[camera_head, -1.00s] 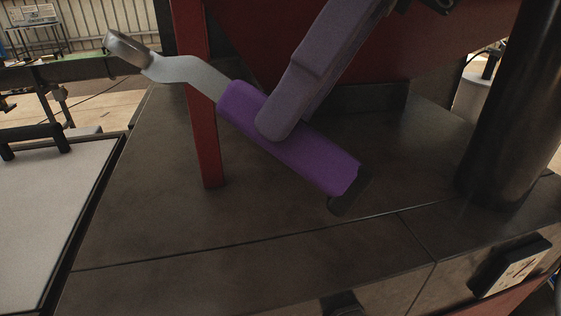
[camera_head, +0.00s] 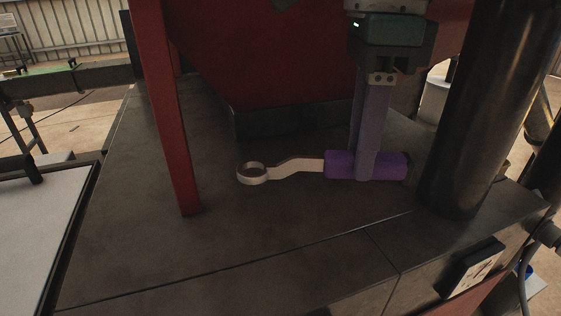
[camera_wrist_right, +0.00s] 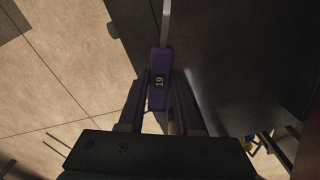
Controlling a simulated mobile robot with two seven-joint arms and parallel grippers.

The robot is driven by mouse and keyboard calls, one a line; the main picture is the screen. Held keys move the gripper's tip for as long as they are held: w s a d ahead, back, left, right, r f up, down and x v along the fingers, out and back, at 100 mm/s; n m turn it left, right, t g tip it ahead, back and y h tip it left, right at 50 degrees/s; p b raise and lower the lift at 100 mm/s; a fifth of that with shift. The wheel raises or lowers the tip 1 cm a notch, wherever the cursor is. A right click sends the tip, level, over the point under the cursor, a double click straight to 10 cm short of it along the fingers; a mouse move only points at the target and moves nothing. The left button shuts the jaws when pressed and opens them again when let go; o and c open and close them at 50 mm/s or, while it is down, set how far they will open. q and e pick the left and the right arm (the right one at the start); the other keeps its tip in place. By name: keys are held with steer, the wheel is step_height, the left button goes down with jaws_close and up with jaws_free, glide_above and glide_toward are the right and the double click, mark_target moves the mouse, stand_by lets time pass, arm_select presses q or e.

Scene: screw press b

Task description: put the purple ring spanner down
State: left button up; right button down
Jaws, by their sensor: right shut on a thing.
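The purple ring spanner (camera_head: 340,165) has a purple handle and a pale metal shank, with its ring end to the left in the head view. It lies level, at or close above the dark work surface (camera_head: 240,240); I cannot tell whether it touches. My right gripper (camera_head: 372,168) comes down from above and is shut on the purple handle. In the right wrist view the handle (camera_wrist_right: 158,80), marked 19, sits between the fingers of the right gripper (camera_wrist_right: 160,100). My left gripper is not in view.
A red post (camera_head: 165,120) stands left of the spanner, and a thick black column (camera_head: 480,120) stands close to its right. A red body (camera_head: 310,60) rises behind. The surface in front is clear. A pale panel (camera_head: 40,240) is at the far left.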

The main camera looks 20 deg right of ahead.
step_height(320, 180, down, 10)
steer(key=shift+f+p, duration=0.1)
steer(key=shift+p, duration=0.6)
steer(key=c, duration=0.6)
jaws_free()
